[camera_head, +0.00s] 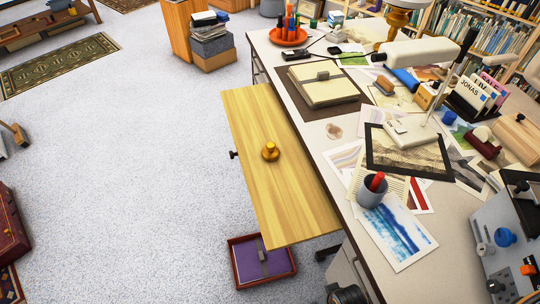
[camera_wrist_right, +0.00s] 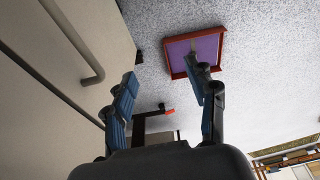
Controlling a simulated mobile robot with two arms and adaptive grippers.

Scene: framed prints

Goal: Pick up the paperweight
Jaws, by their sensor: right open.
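A small brass-coloured knobbed piece, which looks like the paperweight (camera_head: 270,151), stands upright on the pale wooden pull-out board (camera_head: 262,198) in the head view. Nothing is touching it from the sides. My right gripper (camera_wrist_right: 160,68) shows in the right wrist view, with its two blue-and-dark fingers spread apart and nothing between them. The paperweight does not show in the right wrist view. My left gripper is in neither view.
A red tray with purple lining (camera_head: 275,265) lies on the floor below the board; the wrist view shows it too (camera_wrist_right: 167,59). The desk (camera_head: 346,133) is crowded with papers, a pen cup (camera_head: 372,190) and a lamp (camera_head: 415,52). Open carpet lies left of the board.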

